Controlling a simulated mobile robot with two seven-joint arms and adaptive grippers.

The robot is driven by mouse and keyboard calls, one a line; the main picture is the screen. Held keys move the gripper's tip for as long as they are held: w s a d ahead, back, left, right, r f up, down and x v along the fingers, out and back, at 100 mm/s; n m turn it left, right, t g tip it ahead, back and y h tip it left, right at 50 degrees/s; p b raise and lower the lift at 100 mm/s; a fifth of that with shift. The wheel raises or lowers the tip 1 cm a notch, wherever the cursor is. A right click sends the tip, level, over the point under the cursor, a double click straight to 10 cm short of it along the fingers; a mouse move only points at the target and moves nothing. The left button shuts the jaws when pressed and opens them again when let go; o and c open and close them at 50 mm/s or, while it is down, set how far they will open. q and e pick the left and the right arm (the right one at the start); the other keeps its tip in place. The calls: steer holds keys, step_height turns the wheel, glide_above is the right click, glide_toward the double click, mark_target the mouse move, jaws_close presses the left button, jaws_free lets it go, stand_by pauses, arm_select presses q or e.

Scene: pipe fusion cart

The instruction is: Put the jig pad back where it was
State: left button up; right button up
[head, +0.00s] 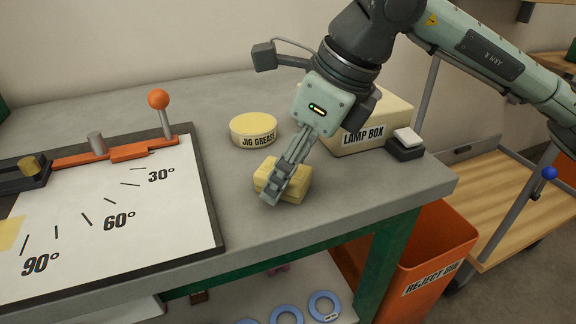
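A pale yellow block (296,185), which may be the jig pad, rests on the grey bench top in front of the lamp box. My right gripper (277,183) points down at it. One finger passes across the block's near face, with block showing on both sides. The far finger is mostly hidden, so I cannot tell whether the fingers press on the block. A flat yellow patch (9,233) lies on the white angle board (120,215) at the picture's left edge, partly cut off. My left gripper is not in view.
A yellow-lidded jig grease tin (253,131) and the lamp box (365,132) stand behind the block. A black block with a white top (406,143) is right of the box. An orange lever (160,103) rises behind the board. The orange reject bin (432,255) is below right.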

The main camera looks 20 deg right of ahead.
steer(key=v, duration=1.2)
